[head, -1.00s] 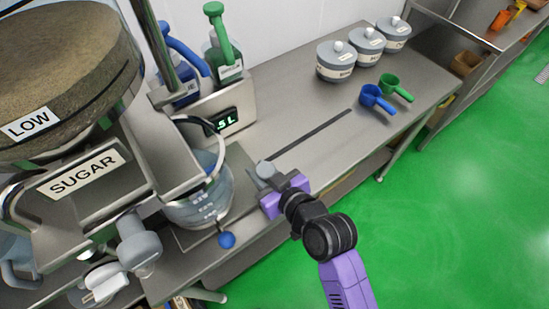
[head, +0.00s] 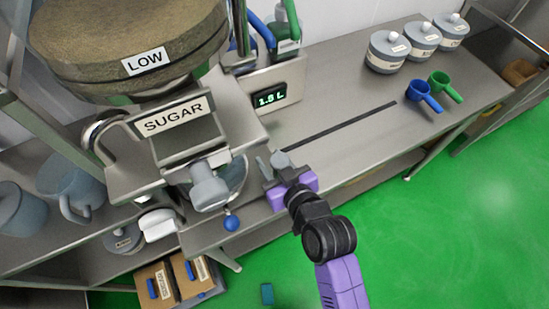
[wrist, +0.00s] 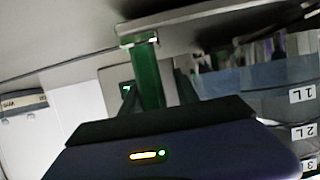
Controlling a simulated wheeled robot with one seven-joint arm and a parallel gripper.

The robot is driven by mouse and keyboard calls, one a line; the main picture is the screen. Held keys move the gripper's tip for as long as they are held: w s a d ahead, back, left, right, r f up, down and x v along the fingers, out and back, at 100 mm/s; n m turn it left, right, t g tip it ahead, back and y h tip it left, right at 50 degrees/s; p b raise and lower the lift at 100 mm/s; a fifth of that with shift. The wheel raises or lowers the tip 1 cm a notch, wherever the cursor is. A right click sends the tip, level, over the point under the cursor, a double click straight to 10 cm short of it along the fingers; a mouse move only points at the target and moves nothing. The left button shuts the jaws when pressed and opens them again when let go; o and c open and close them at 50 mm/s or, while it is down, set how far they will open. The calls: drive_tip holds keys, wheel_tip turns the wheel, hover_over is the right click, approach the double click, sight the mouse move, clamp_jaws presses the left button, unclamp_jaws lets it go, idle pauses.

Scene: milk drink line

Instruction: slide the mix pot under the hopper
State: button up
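The clear bluish mix pot (head: 236,172) stands on the steel bench, mostly hidden behind the sugar hopper in the head view. In the wrist view its wall (wrist: 275,105) shows at the right with 1 L, 2 L and 3 L labels. The hopper (head: 180,135), labelled SUGAR and LOW, fills the upper left, with its grey spout (head: 209,187) in front of the pot. My gripper (head: 272,164) is just right of the pot, fingers apart and empty. In the wrist view a green upright part (wrist: 147,75) shows beyond the fingers.
A blue ball knob (head: 231,223) sits at the bench front below the pot. A display (head: 269,99) reads 1.5 L. A dark slot (head: 345,125) runs along the clear bench to the right. Lidded jars (head: 387,52), a blue scoop (head: 422,94) and a green scoop (head: 443,86) stand farther right.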

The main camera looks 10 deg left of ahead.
drive_tip(key=shift+o, duration=0.7)
drive_tip(key=shift+a, duration=0.1)
drive_tip(key=shift+s+d, duration=0.1)
drive_tip(key=shift+d, duration=0.15)
drive_tip(key=b+v, duration=0.1)
drive_tip(key=v, duration=0.6)
drive_tip(key=shift+s, duration=0.25)
drive_tip(key=shift+d+r, duration=0.1)
drive_tip(key=shift+d, duration=0.05)
drive_tip(key=s+d+m+t+h, duration=0.3)
drive_tip(key=s+d+m+h, duration=0.35)
drive_tip(key=s+d, duration=1.1)
drive_tip(key=s+d+r+h, duration=0.1)
drive_tip(key=s+d+r, duration=0.3)
drive_tip(key=s, duration=0.3)
drive_tip(key=shift+d+r+m+t, duration=0.25)
drive_tip(key=shift+r+m+t, duration=0.15)
drive_tip(key=shift+r, duration=0.4)
